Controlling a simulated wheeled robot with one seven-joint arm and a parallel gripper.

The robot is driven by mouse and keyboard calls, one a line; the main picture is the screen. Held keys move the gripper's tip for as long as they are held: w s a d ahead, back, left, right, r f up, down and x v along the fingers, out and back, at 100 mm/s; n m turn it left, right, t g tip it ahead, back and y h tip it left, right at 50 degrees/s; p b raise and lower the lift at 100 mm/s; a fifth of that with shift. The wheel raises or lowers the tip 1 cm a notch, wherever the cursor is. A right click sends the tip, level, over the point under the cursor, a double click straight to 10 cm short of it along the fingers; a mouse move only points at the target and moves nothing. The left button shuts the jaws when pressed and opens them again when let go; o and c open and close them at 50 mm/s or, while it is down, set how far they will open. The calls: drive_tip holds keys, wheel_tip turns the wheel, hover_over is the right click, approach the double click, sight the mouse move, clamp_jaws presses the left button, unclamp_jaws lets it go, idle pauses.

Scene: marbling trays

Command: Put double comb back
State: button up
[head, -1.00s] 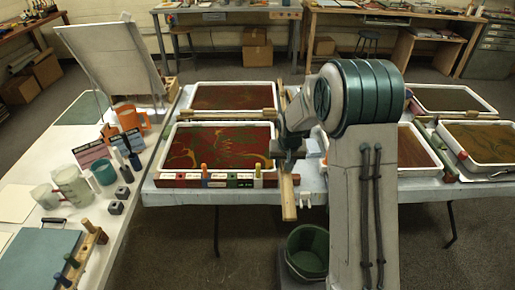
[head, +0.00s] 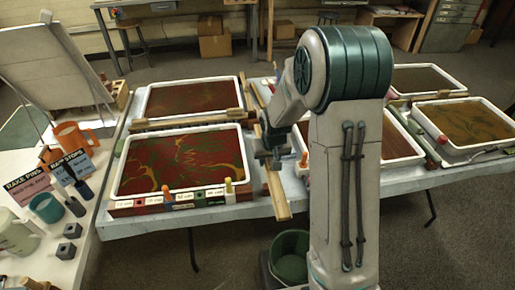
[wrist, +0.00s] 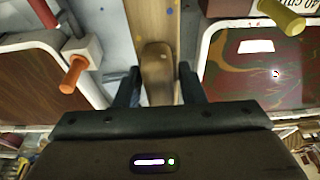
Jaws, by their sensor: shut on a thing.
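My gripper (head: 268,158) is shut on the rounded wooden handle (wrist: 157,65) of a long wooden bar, which I take to be the double comb (head: 277,195). In the wrist view the pale bar (wrist: 147,20) runs up from the fingers, with blue dots on it. In the head view it lies lengthwise over the gap between the left and right trays, its near end beyond the table's front edge. My gripper hides its middle. Teeth are not visible, and I cannot tell whether it touches the table.
Left of the bar are two marbled trays (head: 243,137), with a labelled coloured rack (head: 150,208) along the near one's front. A wooden bar (head: 190,121) lies between them. Orange (head: 304,160) and yellow (head: 228,185) pegs stand nearby. A green bucket (head: 290,255) is on the floor.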

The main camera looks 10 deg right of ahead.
drive_tip(key=w+b, duration=0.1)
drive_tip(key=w, duration=0.2)
drive_tip(key=w+r+b, duration=0.1)
drive_tip(key=w, duration=0.3)
drive_tip(key=w+r+b, duration=0.1)
drive_tip(key=w, duration=0.2)
drive_tip(key=shift+w+a+r+b, duration=0.1)
drive_tip(key=shift+w+a+b, duration=0.05)
drive_tip(key=shift+w+b, duration=0.2)
drive_tip(key=w+r, duration=0.1)
drive_tip(key=w+r+b, duration=0.1)
drive_tip(key=w, duration=0.1)
drive_tip(key=w+r+b, duration=0.1)
drive_tip(key=w, duration=0.1)
drive_tip(key=shift+w+d+r, duration=0.1)
drive_tip(key=shift+d, duration=0.1)
wheel_tip(320, 180, down, 10)
drive_tip(key=shift+r, duration=0.15)
drive_tip(key=shift+w, duration=0.1)
drive_tip(key=shift+f+b, duration=0.4)
drive_tip(key=shift+f, duration=0.2)
drive_tip(key=o, duration=0.9)
